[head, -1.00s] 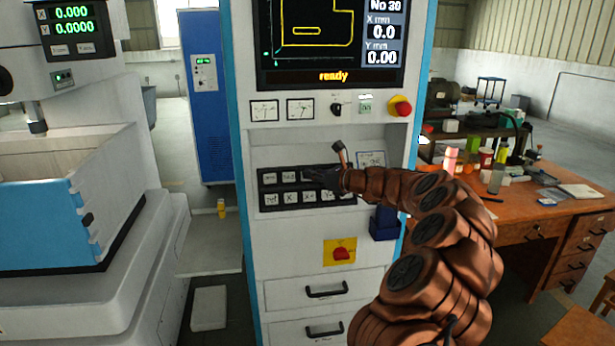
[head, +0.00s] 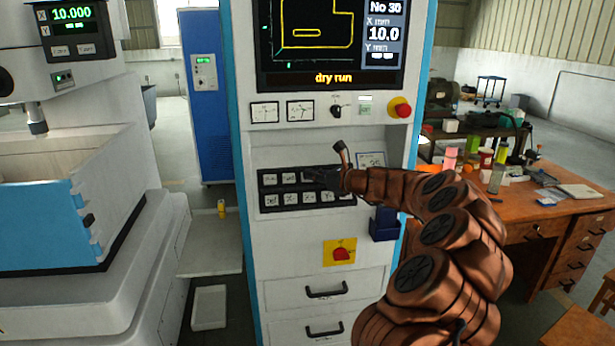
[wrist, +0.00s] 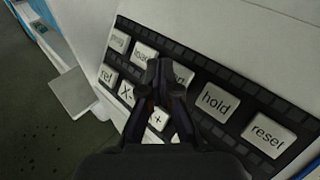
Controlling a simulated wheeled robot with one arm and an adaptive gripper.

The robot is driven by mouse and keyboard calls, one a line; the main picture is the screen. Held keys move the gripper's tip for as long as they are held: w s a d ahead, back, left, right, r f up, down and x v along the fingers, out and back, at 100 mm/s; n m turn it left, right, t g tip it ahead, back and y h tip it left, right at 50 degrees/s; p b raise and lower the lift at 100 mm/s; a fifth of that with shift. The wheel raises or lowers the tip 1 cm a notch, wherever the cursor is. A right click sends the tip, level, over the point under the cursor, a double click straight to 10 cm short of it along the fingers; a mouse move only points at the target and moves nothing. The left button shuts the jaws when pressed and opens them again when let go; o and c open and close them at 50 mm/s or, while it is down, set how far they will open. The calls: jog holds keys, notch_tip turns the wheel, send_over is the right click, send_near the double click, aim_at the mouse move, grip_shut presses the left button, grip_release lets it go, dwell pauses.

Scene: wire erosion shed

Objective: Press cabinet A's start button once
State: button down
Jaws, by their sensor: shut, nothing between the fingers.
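The tall white and blue control cabinet (head: 275,228) stands ahead; I see no letter A on it. Its screen (head: 330,40) reads "dry run" with X 10.0. A dark two-row keypad (head: 268,202) sits in its recess. In the wrist view the keys include "load" (wrist: 145,54), "hold" (wrist: 214,99) and "reset" (wrist: 267,134). My gripper (head: 308,178) is shut and empty at the keypad. In the wrist view its fingertips (wrist: 160,70) cover part of the key between "load" and "hold", whose label ends in "un" (wrist: 183,75). Whether they touch it is unclear.
A red emergency knob (head: 401,107) is at the panel's upper right, and a red switch on a yellow plate (head: 341,252) is below the keypad. A cluttered wooden desk (head: 540,215) stands right, a machine tank (head: 40,235) left.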

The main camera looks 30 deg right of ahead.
jog(key=shift+r, duration=0.1)
jog(key=s+r, duration=0.1)
jog(key=s+a+r+p, duration=0.1)
jog(key=s, duration=0.1)
jog(key=shift+s+a+r+p, duration=0.3)
jog(key=shift+s+r+p, duration=0.05)
jog(key=shift+r+p, duration=0.05)
dwell(0.4)
dwell(0.5)
